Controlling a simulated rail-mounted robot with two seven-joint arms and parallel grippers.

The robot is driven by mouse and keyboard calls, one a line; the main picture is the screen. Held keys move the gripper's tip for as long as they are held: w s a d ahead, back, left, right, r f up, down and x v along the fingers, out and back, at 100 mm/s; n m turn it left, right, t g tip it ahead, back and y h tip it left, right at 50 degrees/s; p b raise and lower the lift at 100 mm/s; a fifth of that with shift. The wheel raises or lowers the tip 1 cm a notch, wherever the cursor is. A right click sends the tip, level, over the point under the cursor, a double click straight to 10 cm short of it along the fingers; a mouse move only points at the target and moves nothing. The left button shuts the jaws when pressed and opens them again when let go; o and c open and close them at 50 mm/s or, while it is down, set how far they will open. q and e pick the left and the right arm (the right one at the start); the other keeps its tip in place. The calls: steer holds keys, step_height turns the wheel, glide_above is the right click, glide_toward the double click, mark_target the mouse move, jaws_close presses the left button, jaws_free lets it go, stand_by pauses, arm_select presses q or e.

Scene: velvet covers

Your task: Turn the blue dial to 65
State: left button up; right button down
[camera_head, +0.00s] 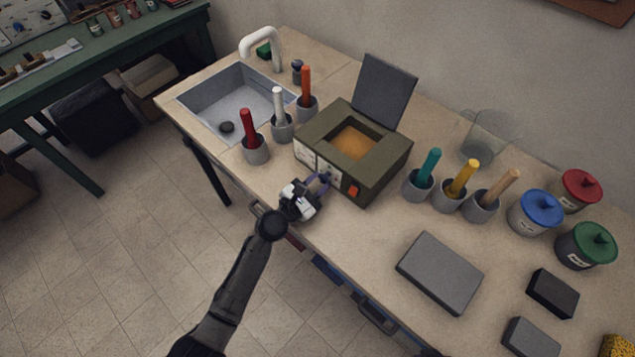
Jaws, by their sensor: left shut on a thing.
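An olive-green box (385,160) with a raised grey lid (384,91) and an orange-brown inside stands on the bench. Its front has a pale panel (306,158) with small markings and an orange-red button (353,190). My left gripper (321,181) is at this front panel, shut on the blue dial. The fingers cover the dial almost wholly, and its reading is too small to tell. My right gripper is not in view.
Grey cups with coloured handles stand on both sides of the box; the red one (250,130) is close on the left. A sink (225,105) lies at the far left. Lidded jars (535,215) and grey blocks (440,272) are at the right. Bench front left of the blocks is clear.

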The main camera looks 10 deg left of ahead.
arm_select(q)
steer(key=o, duration=0.9)
steer(key=p+v, duration=0.1)
steer(key=v, duration=1.3)
steer(key=shift+d, duration=0.1)
